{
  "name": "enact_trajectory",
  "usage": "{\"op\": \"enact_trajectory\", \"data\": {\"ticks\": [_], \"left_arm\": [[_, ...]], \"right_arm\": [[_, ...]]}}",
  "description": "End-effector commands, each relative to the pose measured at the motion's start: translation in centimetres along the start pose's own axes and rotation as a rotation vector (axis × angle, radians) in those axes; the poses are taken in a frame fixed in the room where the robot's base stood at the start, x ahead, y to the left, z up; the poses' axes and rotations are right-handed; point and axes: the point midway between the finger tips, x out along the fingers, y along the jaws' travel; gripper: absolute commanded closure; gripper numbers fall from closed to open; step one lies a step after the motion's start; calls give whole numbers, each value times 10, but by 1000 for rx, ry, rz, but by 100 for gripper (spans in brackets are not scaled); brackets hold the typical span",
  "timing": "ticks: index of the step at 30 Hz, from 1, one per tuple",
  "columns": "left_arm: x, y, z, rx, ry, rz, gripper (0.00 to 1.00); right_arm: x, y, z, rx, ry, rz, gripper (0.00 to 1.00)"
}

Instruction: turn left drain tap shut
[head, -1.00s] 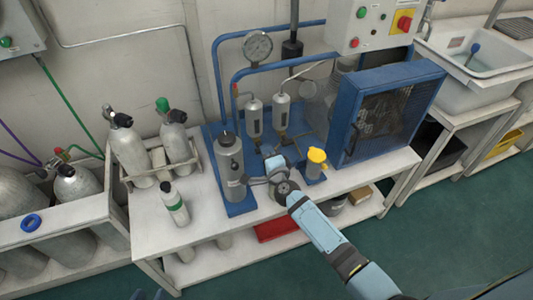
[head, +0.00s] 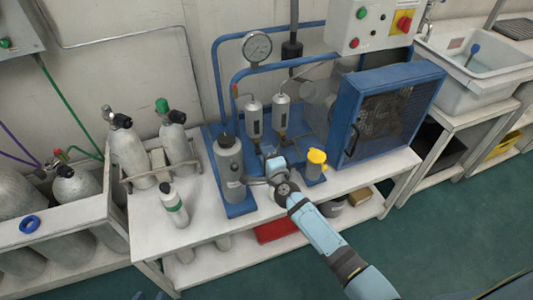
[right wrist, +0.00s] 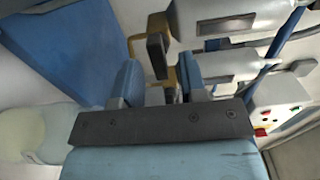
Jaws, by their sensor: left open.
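Two grey separator cylinders stand on the blue panel base, the left one (head: 253,120) and the right one (head: 281,113). In the right wrist view, the left drain tap has a brass body and a dark lever (right wrist: 157,55) crosswise to its cylinder (right wrist: 215,16). My right gripper (right wrist: 159,82) is open there, one finger on each side of the lever's end; I cannot tell whether they touch it. It also shows in the head view (head: 269,158), below the cylinders, partly hiding the tap area. My left gripper (head: 150,296) is open at the bottom edge, mostly cut off.
A tall grey cylinder (head: 229,168) stands just left of my right gripper. A yellow-capped filter (head: 316,165) and a blue caged compressor (head: 390,115) stand to its right. Blue pipes (head: 245,75) rise behind.

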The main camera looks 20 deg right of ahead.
Motion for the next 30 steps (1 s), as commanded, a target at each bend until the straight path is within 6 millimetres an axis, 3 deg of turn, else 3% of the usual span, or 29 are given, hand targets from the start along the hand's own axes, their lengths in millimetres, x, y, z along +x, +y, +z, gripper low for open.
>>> {"op": "enact_trajectory", "data": {"ticks": [7, 19, 30], "left_arm": [[-1, 0, -2, -1, -1, 0, 57], [-4, 0, -3, -11, -14, 0, 57], [-3, 0, -2, -13, -18, -1, 57]], "right_arm": [[-6, 0, 0, -1, 0, 1, 61], [-67, 0, 0, -1, 0, 1, 61], [-75, 0, 0, 0, 0, -1, 61]]}}
